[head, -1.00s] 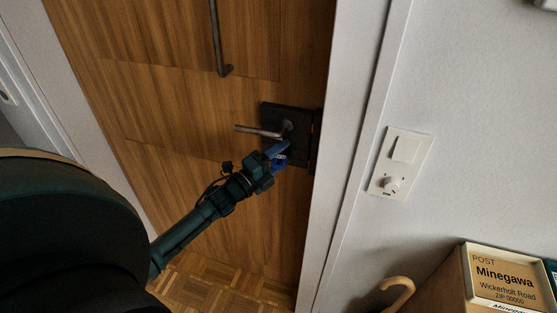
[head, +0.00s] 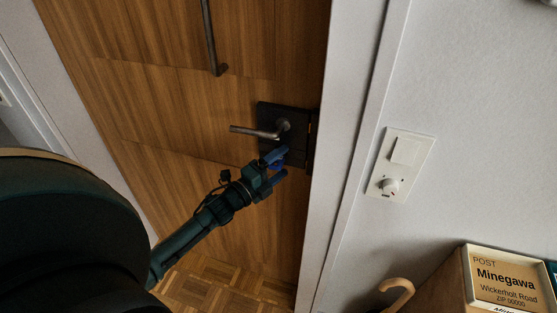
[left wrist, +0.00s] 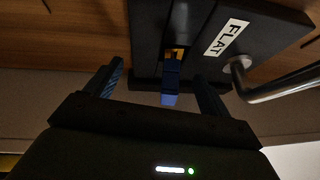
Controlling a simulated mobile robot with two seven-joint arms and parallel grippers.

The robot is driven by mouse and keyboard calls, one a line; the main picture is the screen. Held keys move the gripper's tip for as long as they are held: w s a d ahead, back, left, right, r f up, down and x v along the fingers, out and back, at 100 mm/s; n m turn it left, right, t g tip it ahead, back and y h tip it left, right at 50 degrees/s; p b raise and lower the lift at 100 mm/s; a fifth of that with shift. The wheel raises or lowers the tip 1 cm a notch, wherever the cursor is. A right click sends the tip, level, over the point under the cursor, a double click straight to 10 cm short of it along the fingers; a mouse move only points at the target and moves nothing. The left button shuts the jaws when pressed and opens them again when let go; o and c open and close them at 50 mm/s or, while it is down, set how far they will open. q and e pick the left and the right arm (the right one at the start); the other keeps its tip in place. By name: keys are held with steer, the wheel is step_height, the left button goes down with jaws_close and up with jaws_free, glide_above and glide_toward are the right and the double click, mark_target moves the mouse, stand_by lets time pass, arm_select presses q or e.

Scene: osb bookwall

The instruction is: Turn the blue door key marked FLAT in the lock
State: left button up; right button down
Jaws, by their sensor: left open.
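The blue key (left wrist: 171,84) points out of the dark lock plate (left wrist: 265,50) in the left wrist view, with a brass-coloured part behind it. A white label reading FLAT (left wrist: 228,38) is on the plate. My left gripper (left wrist: 158,88) is open, with one finger on each side of the key and a gap visible to both. In the head view the left gripper (head: 278,166) is just below the door handle (head: 258,132), and its fingers partly hide the key (head: 277,163). My right gripper is not in view.
The wooden door (head: 170,100) has a long pull bar (head: 210,40) above the handle. A white frame (head: 345,130) and a wall switch plate (head: 402,163) are to the right. A box marked POST (head: 505,278) and a curved cane handle (head: 400,286) are at lower right.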

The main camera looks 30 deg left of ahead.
arm_select(q)
steer(key=shift+s+d+r, duration=0.1)
steer(key=shift+s+r, duration=0.05)
steer(key=shift+s, duration=0.4)
steer(key=shift+s+r, duration=0.15)
steer(key=shift+s, duration=0.35)
steer(key=shift+s+d+f+p, duration=0.15)
steer(key=shift+s+p, duration=0.1)
steer(key=shift+s, duration=0.4)
steer(key=shift+s+d+p, duration=0.1)
steer(key=shift+s+p, duration=0.1)
steer(key=shift+s, duration=0.45)
steer(key=shift+s+d+f+p, duration=0.15)
steer(key=shift+s+p, duration=0.1)
steer(key=shift+s, duration=0.4)
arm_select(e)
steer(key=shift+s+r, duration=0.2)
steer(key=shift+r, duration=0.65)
